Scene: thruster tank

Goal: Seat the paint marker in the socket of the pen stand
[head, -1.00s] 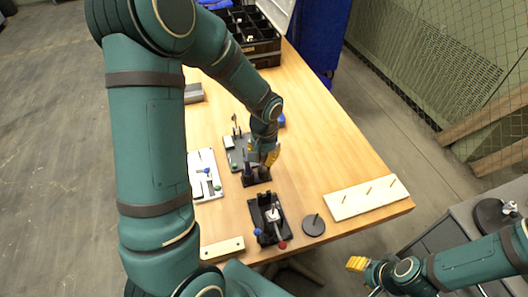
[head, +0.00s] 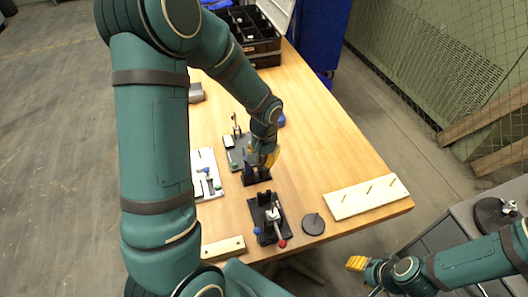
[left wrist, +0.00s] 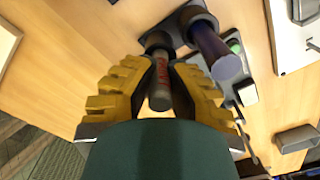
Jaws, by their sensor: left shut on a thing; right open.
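The paint marker (left wrist: 161,82), a grey cylinder with red lettering, is between the yellow fingers of my left gripper (left wrist: 160,88), which is shut on it. The pen stand (head: 257,177) is a dark block near the middle of the table. In the left wrist view, the marker's far end lines up with a dark round socket (left wrist: 157,40) of the stand; I cannot tell how deep it sits. A dark blue cylinder (left wrist: 213,52) stands in the stand beside it. My right gripper (head: 357,264) is open and empty, off the table at the lower right.
A dark fixture with a red-knobbed lever (head: 270,218) and a round dark disc with a peg (head: 313,224) are nearer me. A pale board with pegs (head: 367,200) lies right. A grey plate fixture (head: 238,152) and a white board (head: 204,176) are close on the left.

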